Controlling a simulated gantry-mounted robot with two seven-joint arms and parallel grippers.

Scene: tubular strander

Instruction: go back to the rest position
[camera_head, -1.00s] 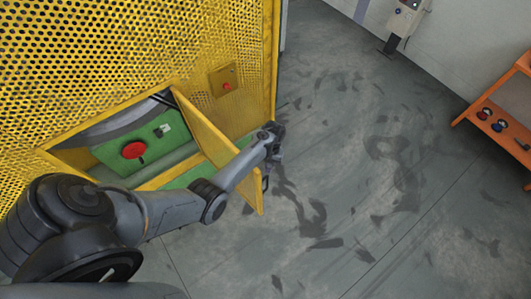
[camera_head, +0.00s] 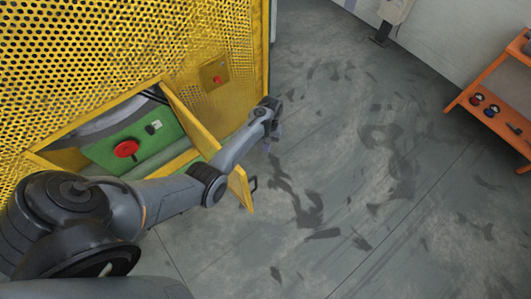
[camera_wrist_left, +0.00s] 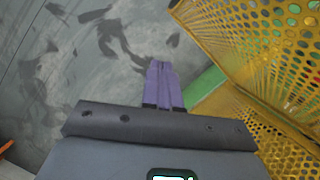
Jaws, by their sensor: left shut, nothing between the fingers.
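My left arm comes in from the lower left in the head view and reaches across the open yellow door (camera_head: 188,118) of the strander guard. Its gripper (camera_head: 270,142) is small and partly hidden by the wrist, just right of the guard's edge, over the floor. In the left wrist view the purple fingers of the left gripper (camera_wrist_left: 162,72) are together with nothing between them. The perforated yellow guard (camera_wrist_left: 270,60) is to their right, apart from the fingertips. My right gripper is in neither view.
The guard's opening shows a green panel with a red round knob (camera_head: 126,148). A small red button box (camera_head: 215,77) is on the guard. The door's dark handle (camera_head: 253,183) sticks out near my forearm. An orange shelf (camera_head: 492,105) stands at the right. The grey floor (camera_head: 350,170) between is clear.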

